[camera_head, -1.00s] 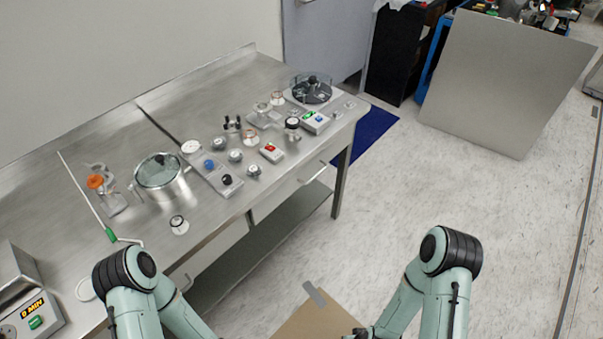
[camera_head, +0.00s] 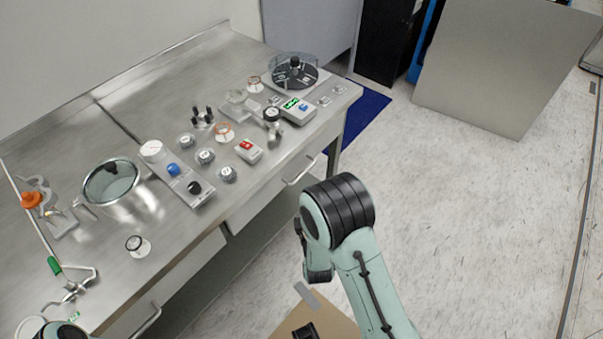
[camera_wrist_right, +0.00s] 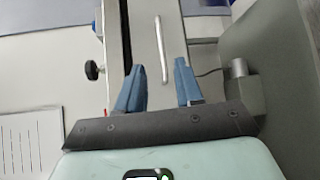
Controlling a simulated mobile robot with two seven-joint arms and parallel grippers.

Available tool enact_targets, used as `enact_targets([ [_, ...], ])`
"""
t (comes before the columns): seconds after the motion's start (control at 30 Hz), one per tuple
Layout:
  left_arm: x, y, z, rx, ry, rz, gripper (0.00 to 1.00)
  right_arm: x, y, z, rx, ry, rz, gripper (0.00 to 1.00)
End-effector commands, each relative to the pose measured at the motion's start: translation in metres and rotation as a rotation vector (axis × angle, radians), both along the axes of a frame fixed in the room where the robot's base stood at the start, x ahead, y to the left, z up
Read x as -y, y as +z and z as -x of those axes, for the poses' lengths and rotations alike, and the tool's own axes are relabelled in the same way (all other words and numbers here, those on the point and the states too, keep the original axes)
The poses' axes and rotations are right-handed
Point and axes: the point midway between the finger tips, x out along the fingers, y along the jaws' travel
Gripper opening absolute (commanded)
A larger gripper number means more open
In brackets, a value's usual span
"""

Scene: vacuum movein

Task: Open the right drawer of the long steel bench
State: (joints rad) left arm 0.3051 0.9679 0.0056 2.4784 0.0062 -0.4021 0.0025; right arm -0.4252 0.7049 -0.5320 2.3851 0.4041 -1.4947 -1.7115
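The long steel bench (camera_head: 175,95) runs along the wall in the head view. Its right drawer (camera_head: 262,203) looks shut under the right part of the top, with a bar handle (camera_head: 300,172). In the right wrist view, a bar handle (camera_wrist_right: 160,50) on a pale front stands beyond my right gripper (camera_wrist_right: 159,65). The gripper's two blue fingers are apart with nothing between them; the handle lines up with the gap and looks apart from them. My right arm's elbow is in front of the bench in the head view. My left gripper is out of view.
On the bench are a pot (camera_head: 112,188), a centrifuge-like round device (camera_head: 294,74), a control box (camera_head: 298,108) and several knobs. A left drawer handle (camera_head: 147,321) shows lower left. A brown board (camera_head: 318,318) is low in front.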

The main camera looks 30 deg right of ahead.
Motion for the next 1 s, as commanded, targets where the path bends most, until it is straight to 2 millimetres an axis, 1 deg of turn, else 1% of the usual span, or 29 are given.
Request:
enact_targets([
  [0.03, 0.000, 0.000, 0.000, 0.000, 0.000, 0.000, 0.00, 0.005, -0.001, -0.010, 0.004, -0.004, 0.000, 0.36],
  [0.1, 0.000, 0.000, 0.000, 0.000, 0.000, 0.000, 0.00, 0.011, -0.004, -0.024, 0.003, -0.003, -0.001, 0.36],
  [0.3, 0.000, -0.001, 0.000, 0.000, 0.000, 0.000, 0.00, 0.027, -0.010, -0.062, 0.001, -0.001, -0.002, 0.36],
  [0.4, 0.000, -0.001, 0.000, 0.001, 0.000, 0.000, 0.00, 0.033, -0.013, -0.076, 0.000, -0.001, -0.002, 0.36],
  [0.5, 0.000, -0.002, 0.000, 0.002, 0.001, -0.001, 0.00, 0.037, -0.015, -0.086, -0.001, -0.001, -0.003, 0.36],
  [0.67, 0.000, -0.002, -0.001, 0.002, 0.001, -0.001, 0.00, 0.040, -0.016, -0.094, -0.001, 0.000, -0.003, 0.36],
  [0.93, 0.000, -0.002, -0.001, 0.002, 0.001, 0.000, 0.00, 0.040, -0.016, -0.095, -0.002, 0.001, -0.003, 0.36],
  [0.97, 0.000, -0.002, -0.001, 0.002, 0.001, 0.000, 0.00, 0.040, -0.016, -0.095, -0.002, 0.000, -0.003, 0.26],
  [1.0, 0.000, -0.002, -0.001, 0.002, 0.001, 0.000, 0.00, 0.040, -0.016, -0.095, -0.002, 0.000, -0.003, 0.13],
])
